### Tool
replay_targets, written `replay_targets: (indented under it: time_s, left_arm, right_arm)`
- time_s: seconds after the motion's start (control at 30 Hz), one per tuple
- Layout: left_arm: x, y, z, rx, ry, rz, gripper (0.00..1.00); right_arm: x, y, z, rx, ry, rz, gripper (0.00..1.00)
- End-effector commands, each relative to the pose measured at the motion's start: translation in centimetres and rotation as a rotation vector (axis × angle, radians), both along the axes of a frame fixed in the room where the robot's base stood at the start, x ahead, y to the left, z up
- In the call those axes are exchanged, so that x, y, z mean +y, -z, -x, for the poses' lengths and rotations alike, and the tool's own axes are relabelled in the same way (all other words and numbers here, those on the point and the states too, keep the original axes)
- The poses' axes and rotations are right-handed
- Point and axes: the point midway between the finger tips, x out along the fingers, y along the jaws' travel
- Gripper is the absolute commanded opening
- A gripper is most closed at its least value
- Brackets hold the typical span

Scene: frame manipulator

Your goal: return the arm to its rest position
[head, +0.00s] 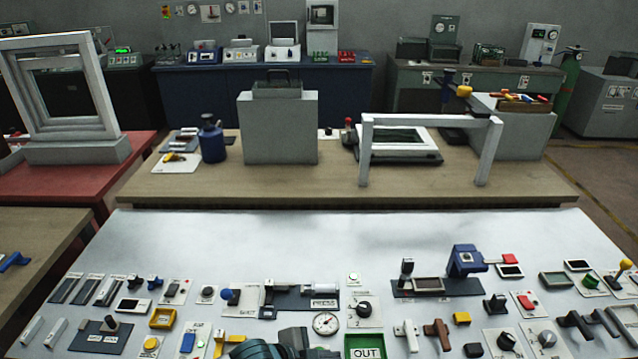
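Neither of my grippers can be made out in the head view. A dark teal and grey rounded shape (262,349) is cut off by the bottom edge, left of the green OUT sign (366,347). It may be part of one of my arms, but I cannot tell which, and no fingertips show on it. No object is seen being held.
A pale panel (200,235) in front carries several switches, knobs and levers along its near half; its far half is bare. Behind it, a wooden bench (340,190) bears a grey block (278,130), a blue bottle (212,142) and a white frame (430,121).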

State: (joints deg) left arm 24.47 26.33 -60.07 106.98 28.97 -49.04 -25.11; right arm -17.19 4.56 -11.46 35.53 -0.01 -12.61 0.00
Motion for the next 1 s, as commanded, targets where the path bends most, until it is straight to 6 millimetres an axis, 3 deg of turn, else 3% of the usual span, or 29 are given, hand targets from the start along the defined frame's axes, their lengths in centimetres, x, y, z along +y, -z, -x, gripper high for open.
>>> replay_targets:
  time_s: [0.03,0.17,0.37,0.57,0.8,1.0]
  left_arm:
    - [-0.4,-0.1,1.4,0.031,-0.033,0.024,0.0]
    - [-0.1,-0.6,3.7,0.095,-0.14,0.066,0.0]
    - [2.6,-0.9,6.9,0.203,-0.341,0.104,0.0]
    - [7.6,-0.2,10.6,0.32,-0.583,0.113,0.0]
    - [15.2,1.0,16.5,0.452,-0.889,0.074,0.0]
    - [19.4,1.5,20.2,0.515,-1.05,0.035,0.0]
  right_arm:
    - [0.0,0.0,0.0,0.0,0.0,0.0,0.31]
    - [0.0,0.0,0.0,0.0,0.0,0.0,0.31]
    - [0.0,0.0,0.0,0.0,0.0,0.0,0.31]
    - [0.0,0.0,0.0,0.0,0.0,0.0,0.31]
    - [0.0,0.0,0.0,0.0,0.0,0.0,0.31]
    - [0.0,0.0,0.0,0.0,0.0,0.0,0.31]
